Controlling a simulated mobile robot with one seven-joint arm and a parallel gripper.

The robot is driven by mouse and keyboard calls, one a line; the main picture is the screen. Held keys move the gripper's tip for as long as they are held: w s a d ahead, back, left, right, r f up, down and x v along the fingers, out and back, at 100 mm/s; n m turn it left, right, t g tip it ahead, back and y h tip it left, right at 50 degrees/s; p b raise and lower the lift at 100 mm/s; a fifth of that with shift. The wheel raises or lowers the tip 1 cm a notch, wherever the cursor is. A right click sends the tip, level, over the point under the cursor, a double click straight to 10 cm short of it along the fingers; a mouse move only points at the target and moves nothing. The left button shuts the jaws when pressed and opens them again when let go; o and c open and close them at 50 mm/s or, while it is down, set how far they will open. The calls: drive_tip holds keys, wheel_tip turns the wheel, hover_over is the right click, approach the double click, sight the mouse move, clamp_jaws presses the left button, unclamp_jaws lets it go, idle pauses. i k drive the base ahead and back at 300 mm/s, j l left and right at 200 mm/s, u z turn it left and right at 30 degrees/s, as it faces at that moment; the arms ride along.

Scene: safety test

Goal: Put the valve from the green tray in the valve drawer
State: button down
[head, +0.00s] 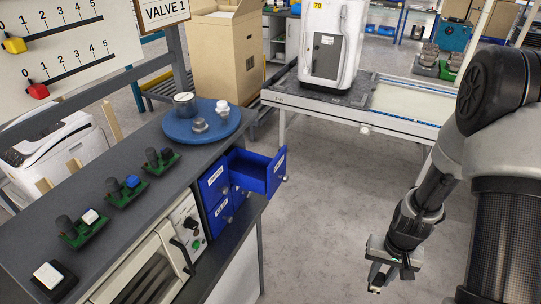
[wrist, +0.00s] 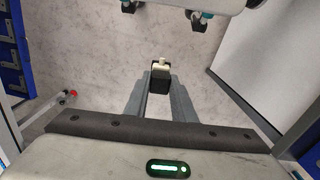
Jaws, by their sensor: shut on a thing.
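My gripper (head: 380,280) hangs over the floor at the lower right of the head view, well right of the bench. In the wrist view, my gripper (wrist: 161,88) is shut on a small dark piece with a cream top (wrist: 161,65). I cannot tell surely whether it is the valve. Three small green trays (head: 83,238) (head: 128,200) (head: 162,169) sit in a row on the bench, each with a dark cylinder and a block: white, blue and black. One blue drawer (head: 268,178) stands pulled out of the blue cabinet under the bench top; its label is unreadable.
A blue round plate (head: 172,130) carries a jar, a metal part and a white bottle. A white button box (head: 48,277) lies at the bench's near end. A conveyor table (head: 400,104) with a white machine stands behind. Grey floor (head: 320,190) is clear between.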

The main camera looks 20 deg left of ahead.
sight(265, 175)
drive_tip(key=i, duration=1.35)
drive_tip(key=i+l+u, duration=0.1)
drive_tip(key=i, duration=1.3)
drive_tip(key=i+u, duration=0.2)
drive_tip(key=u, duration=2.7)
